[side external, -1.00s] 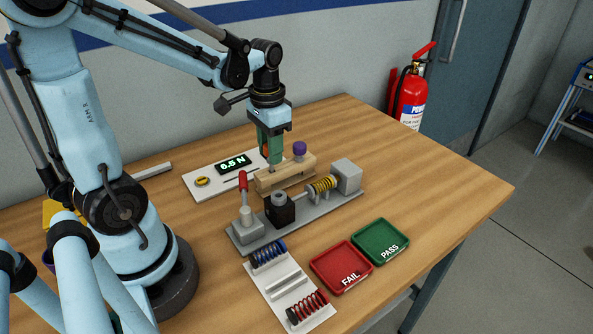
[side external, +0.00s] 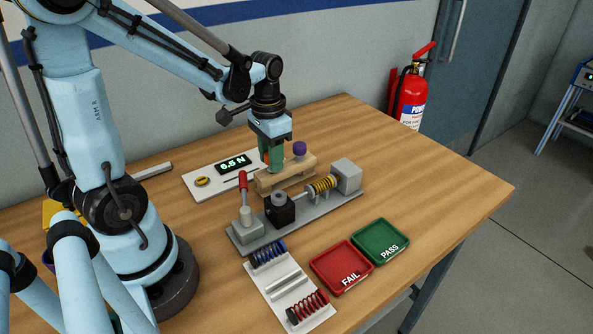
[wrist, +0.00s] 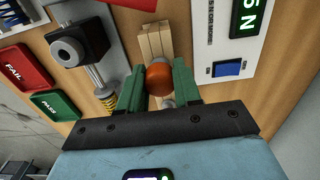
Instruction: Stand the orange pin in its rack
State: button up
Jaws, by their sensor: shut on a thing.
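My gripper (side external: 276,158) has green fingers and is shut on the orange pin (wrist: 159,79). In the wrist view its round orange head shows between the fingers; its lower part is hidden. In the side view only a sliver of orange shows at the left finger. The wooden rack (side external: 296,177) is a pale block behind the test rig. The fingers are low at its left part, and I cannot tell whether the pin is in a hole. The rack also shows in the wrist view (wrist: 154,38). A purple-headed pin (side external: 299,149) stands at its right part.
The grey test rig (side external: 252,243), with a yellow spring and a red-handled lever (side external: 243,182), stands in front of the rack. A white panel with a display (side external: 234,163) lies behind. Red FAIL (side external: 341,267) and green PASS (side external: 381,242) trays and a spring holder (side external: 283,285) are nearer.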

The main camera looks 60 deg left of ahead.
jog(key=shift+f, duration=0.2)
jog(key=o, duration=1.1)
jog(key=shift+c, duration=0.2)
notch_tip(320, 180, up, 12)
jog(key=s+d+f+t, duration=0.1)
jog(key=d+f+t, duration=0.3)
jog(key=d+t, duration=0.3)
jog(key=shift+s+d, duration=0.15)
jog(key=shift+d, duration=1.15)
